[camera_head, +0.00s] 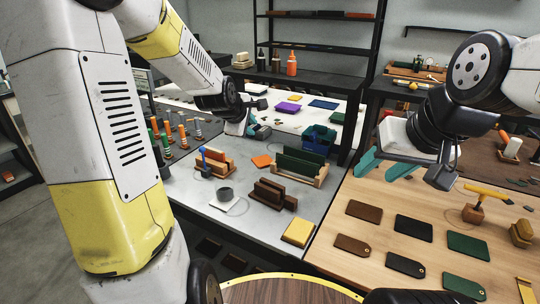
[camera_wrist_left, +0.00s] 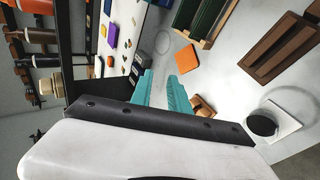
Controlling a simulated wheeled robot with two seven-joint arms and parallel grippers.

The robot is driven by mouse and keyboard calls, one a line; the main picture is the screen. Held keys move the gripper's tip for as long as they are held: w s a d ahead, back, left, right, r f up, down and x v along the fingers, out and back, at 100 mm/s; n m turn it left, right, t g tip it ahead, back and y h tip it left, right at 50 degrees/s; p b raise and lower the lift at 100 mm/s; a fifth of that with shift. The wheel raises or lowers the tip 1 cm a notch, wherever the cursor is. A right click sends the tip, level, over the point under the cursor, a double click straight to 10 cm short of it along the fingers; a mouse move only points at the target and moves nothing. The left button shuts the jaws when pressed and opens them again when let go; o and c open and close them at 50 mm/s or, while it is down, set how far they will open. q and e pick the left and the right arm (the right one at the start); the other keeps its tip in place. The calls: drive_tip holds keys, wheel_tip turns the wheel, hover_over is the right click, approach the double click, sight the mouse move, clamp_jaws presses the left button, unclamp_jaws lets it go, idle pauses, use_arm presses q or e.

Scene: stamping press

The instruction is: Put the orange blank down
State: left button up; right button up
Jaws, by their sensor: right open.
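The orange blank (camera_head: 262,161) lies flat on the grey tabletop, left of the wooden rack with green panels. In the left wrist view the orange blank (camera_wrist_left: 187,58) lies just beyond my fingertips, clear of them. My left gripper (camera_head: 258,131) has teal fingers and is above and behind the blank in the head view. In the left wrist view its fingers (camera_wrist_left: 162,80) are apart with nothing between them. My right gripper (camera_head: 382,166) is open and empty above the wooden table at the right.
A green-panelled rack (camera_head: 301,168) stands right of the blank. An orange-and-wood rack (camera_head: 214,164) stands to its left. Brown blocks (camera_head: 271,194), a dark cup (camera_head: 225,194) and a yellow stack (camera_head: 298,232) are in front. A blue holder (camera_head: 318,138) stands behind.

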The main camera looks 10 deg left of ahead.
use_arm(q)
drive_tip(key=s+r+m+g, duration=0.1)
drive_tip(key=s+r+m, duration=0.2)
drive_tip(key=s+m, duration=0.5)
drive_tip(key=s+d+r+m+g, duration=0.1)
drive_tip(key=s+m, duration=0.7)
drive_tip(key=s, duration=1.3)
wheel_tip(320, 180, up, 3)
drive_tip(key=shift+s+f+g, duration=0.1)
drive_tip(key=shift+s+g, duration=0.3)
drive_tip(key=shift+g, duration=0.4)
drive_tip(key=shift+d, duration=0.1)
